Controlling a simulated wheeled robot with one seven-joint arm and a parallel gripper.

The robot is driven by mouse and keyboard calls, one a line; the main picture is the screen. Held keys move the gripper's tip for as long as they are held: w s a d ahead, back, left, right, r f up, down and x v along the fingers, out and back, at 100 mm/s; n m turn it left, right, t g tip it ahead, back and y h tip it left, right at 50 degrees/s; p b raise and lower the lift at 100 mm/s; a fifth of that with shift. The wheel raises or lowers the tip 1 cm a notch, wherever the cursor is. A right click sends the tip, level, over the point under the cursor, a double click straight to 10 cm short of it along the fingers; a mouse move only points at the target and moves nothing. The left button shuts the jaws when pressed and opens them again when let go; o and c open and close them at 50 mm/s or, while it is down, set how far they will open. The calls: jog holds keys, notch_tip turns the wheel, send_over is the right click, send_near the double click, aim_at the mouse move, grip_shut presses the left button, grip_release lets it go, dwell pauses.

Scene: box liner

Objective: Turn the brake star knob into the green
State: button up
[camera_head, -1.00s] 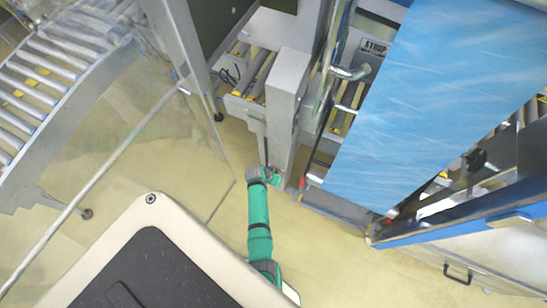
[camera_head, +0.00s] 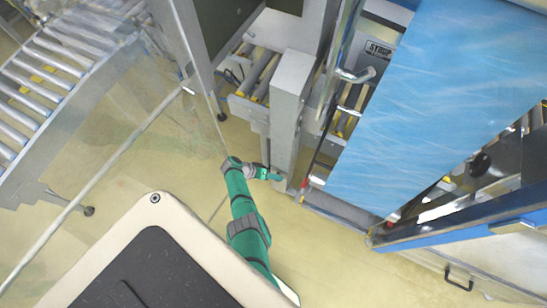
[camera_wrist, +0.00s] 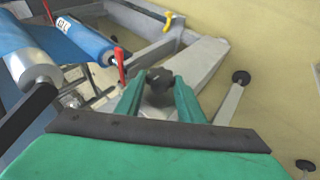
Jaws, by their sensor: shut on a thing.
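A dark knob (camera_wrist: 158,75) shows between the fingertips in the wrist view, in front of a grey metal frame. It appears to be the brake star knob. My gripper (camera_wrist: 158,88) is shut on it, one green finger on each side. The fingers hide part of the knob, and I cannot make out a green zone or a pointer. In the head view my gripper (camera_head: 277,177) reaches right to the foot of a grey post (camera_head: 288,110); the knob itself is too small to tell there.
A blue film sheet (camera_head: 430,90) hangs to the right of the post; blue rolls (camera_wrist: 88,40) and a red-handled lever (camera_wrist: 121,65) are left of my fingers in the wrist view. A roller conveyor (camera_head: 50,75) stands at the far left. The floor around my arm is clear.

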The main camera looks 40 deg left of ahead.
jog(key=shift+w+a, duration=0.1)
dwell(0.4)
jog(key=o, duration=1.1)
jog(key=shift+c, duration=0.2)
jog(key=shift+r, duration=0.1)
jog(key=shift+r, duration=1.2)
jog(key=shift+s+r, duration=0.2)
jog(key=shift+r, duration=0.15)
jog(key=s+d+r, duration=0.7)
jog(key=s+r, duration=0.2)
jog(key=s, duration=0.2)
jog(key=shift+s+d+r, duration=0.25)
jog(key=shift+d+r, duration=0.05)
jog(key=shift+r, duration=0.05)
